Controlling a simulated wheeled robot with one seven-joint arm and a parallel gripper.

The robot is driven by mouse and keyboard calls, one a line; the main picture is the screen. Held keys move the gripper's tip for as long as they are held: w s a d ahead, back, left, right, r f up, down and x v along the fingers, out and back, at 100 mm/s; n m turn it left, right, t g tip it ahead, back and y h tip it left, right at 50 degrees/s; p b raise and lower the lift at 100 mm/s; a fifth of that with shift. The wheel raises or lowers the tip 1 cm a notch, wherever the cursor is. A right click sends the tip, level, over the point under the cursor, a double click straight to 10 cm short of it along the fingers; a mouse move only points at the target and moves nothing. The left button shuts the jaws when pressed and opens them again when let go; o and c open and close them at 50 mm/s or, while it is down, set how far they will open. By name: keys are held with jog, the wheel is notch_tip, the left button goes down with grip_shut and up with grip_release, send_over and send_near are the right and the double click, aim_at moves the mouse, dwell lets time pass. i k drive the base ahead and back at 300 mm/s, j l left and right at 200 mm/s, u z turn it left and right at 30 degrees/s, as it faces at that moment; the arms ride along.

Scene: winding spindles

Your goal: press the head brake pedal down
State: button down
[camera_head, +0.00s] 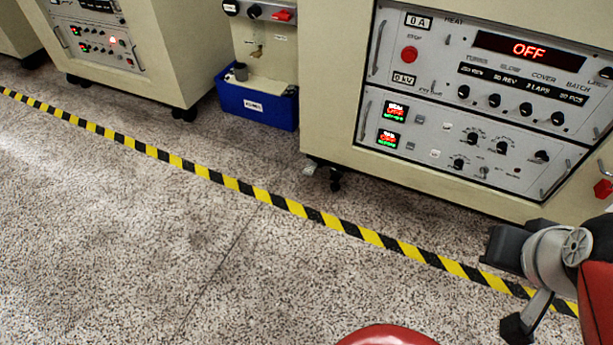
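I do not see any pedal, nor any label naming a head brake, in this view. At the right edge is a grey and black mechanism (550,258) with a round spoked disc, a dark block at its left and a thin metal piece with a black tip below. It joins a red part cut off by the frame. It looks like part of my arm's end, but I cannot tell its fingers for certain or whether they are open. It hangs in front of the striped line and the large machine's lower right side.
A large cream cabinet (330,120) bears a control panel (490,80) reading OFF. A blue bin (255,106) and another cabinet (190,45) stand left of it. Yellow-black tape (230,183) crosses the speckled floor (130,240), which is clear. A red rounded shape (387,336) shows at the bottom.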

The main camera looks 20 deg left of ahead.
aim_at(309, 169)
jog(key=u, duration=1.65)
jog(key=i+j, duration=0.15)
jog(key=i, duration=0.25)
jog(key=i+j, duration=0.15)
jog(key=i, duration=0.25)
jog(key=i+j, duration=0.15)
jog(key=i, duration=0.25)
